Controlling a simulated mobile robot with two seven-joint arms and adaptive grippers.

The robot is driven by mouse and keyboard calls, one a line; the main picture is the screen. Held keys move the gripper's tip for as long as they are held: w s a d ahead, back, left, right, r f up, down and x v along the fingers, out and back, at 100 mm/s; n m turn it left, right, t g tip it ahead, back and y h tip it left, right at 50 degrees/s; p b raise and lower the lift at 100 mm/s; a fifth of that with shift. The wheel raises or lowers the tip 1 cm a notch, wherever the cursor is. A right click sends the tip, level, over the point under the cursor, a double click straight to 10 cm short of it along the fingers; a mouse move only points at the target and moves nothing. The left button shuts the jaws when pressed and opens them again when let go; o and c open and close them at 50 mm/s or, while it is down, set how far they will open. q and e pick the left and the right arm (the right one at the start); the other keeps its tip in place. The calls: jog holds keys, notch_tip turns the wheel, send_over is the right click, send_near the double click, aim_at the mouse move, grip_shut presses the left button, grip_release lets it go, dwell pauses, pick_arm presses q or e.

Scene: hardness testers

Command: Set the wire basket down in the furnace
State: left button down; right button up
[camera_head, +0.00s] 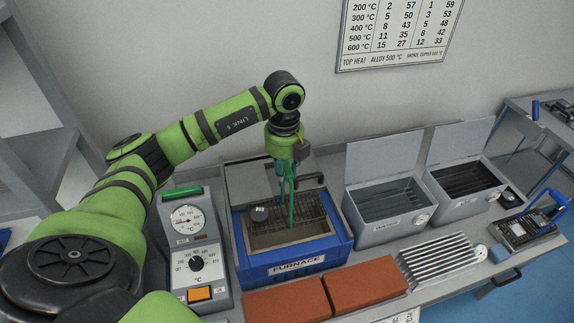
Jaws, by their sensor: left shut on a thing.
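The blue-fronted furnace (297,261), labelled FURNACE, stands open at the middle of the bench. The dark mesh wire basket (311,205) shows within its opening. My left gripper (287,174) points down over the furnace, shut on an upright green part that appears to be the basket's handle. I cannot tell whether the basket touches the furnace floor. The gripper hides part of the mesh. My right gripper is not in view.
A controller with a dial (187,220) stands left of the furnace. Two open grey tanks (383,233) (468,205) stand to its right. Red bricks (365,287) and a ribbed metal rack (440,262) lie in front. A blue-handled dark tray (522,232) is at the far right.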

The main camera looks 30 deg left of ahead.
pick_arm(q)
jog(key=b, duration=0.8)
send_over(285, 213)
notch_tip(285, 213, down, 10)
jog(key=shift+f, duration=0.6)
jog(key=c, duration=0.8)
grip_release()
jog(key=shift+c, duration=0.2)
jog(key=shift+s, duration=0.1)
notch_tip(285, 213, up, 12)
jog(key=shift+r, duration=0.1)
